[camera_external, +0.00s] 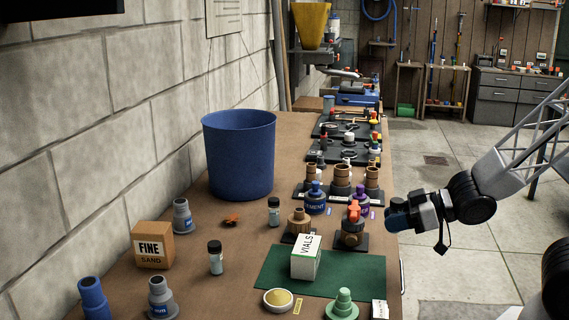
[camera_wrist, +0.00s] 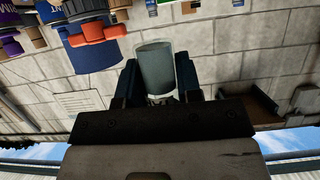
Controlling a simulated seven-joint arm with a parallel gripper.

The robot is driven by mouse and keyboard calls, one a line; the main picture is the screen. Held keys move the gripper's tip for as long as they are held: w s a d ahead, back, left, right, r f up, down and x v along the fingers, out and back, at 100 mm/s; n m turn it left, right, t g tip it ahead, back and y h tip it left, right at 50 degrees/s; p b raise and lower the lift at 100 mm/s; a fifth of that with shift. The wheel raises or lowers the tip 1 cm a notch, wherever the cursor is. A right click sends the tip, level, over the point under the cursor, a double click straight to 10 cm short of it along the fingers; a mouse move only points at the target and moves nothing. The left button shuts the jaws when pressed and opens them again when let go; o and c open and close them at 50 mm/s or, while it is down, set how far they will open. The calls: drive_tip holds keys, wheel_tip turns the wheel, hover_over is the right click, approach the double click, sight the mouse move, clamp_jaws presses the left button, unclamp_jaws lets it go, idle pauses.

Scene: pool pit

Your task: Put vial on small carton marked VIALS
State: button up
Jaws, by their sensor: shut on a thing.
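My gripper (camera_external: 397,214) is at the right edge of the table, right of the orange-handled valve and above and right of the carton. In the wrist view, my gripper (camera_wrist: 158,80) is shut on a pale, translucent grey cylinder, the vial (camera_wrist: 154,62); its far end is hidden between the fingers. The small white carton marked VIALS (camera_external: 307,260) stands upright on a green mat (camera_external: 272,278), its top bare. Two other dark-capped vials stand on the table, one at the left (camera_external: 216,261) and one farther back (camera_external: 274,214).
The orange-handled valve (camera_external: 353,226) and several fittings stand behind the mat. A tall blue bin (camera_external: 239,160) is at the back left. A FINE SAND box (camera_external: 153,246) is at the left. A yellow-filled dish (camera_external: 278,300) and green fitting (camera_external: 342,306) are in front.

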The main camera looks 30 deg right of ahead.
drive_tip(key=s+a+r+n+g+y, duration=0.1)
drive_tip(key=a+r, duration=0.1)
drive_tip(key=a, duration=0.4)
drive_tip(key=shift+s+a+n, duration=0.25)
drive_tip(key=shift+s+n, duration=0.05)
drive_tip(key=shift+s, duration=0.05)
hover_over(307, 245)
drive_tip(key=shift+a+f, duration=0.15)
drive_tip(key=shift+f, duration=0.6)
idle(0.5)
drive_tip(key=shift+f, duration=1.75)
drive_tip(key=shift+f, duration=0.1)
drive_tip(key=o, duration=1)
